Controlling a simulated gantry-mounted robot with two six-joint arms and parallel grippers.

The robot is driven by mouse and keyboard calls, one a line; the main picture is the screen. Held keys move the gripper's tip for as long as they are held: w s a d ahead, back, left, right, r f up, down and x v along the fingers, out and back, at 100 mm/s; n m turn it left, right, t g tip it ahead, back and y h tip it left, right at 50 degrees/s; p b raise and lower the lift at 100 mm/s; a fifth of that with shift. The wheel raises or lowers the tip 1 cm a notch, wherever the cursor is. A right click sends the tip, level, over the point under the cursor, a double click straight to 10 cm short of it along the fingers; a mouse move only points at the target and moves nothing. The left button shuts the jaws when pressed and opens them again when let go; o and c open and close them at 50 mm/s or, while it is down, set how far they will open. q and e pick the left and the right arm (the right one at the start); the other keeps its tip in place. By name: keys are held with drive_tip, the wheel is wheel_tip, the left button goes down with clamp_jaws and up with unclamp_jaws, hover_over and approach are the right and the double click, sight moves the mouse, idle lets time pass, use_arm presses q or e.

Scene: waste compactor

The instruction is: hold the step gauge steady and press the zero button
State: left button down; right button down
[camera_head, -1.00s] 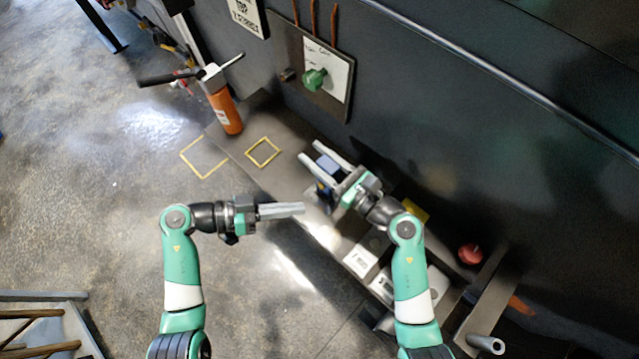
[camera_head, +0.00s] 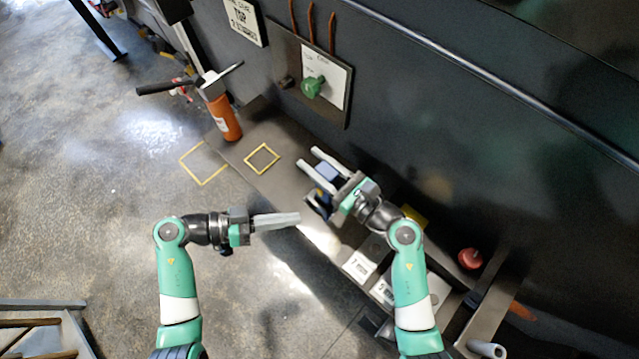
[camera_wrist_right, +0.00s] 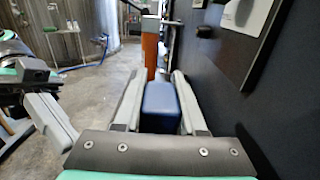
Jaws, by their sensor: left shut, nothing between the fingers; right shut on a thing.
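A dark blue block (camera_head: 327,171), which seems to be the step gauge, sits between the fingers of my right gripper (camera_head: 310,156), over the dark ledge. The right wrist view shows the same blue block (camera_wrist_right: 160,105) between both fingers (camera_wrist_right: 160,78). My right gripper is shut on it. My left gripper (camera_head: 298,218) is shut and empty, its tips pointing right, a little below and left of the block and apart from it. I cannot make out a zero button; the gauge's near side is partly hidden by my right gripper.
An orange cylinder (camera_head: 225,118) stands at the ledge's far end, beside a yellow square outline (camera_head: 262,158). A wall panel with a green knob (camera_head: 313,86) hangs above. Labelled cards (camera_head: 360,265) and a red knob (camera_head: 470,258) lie to the right. Open floor is on the left.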

idle(0.4)
drive_tip(key=shift+c, duration=2)
unclamp_jaws()
drive_tip(key=v, duration=1.2)
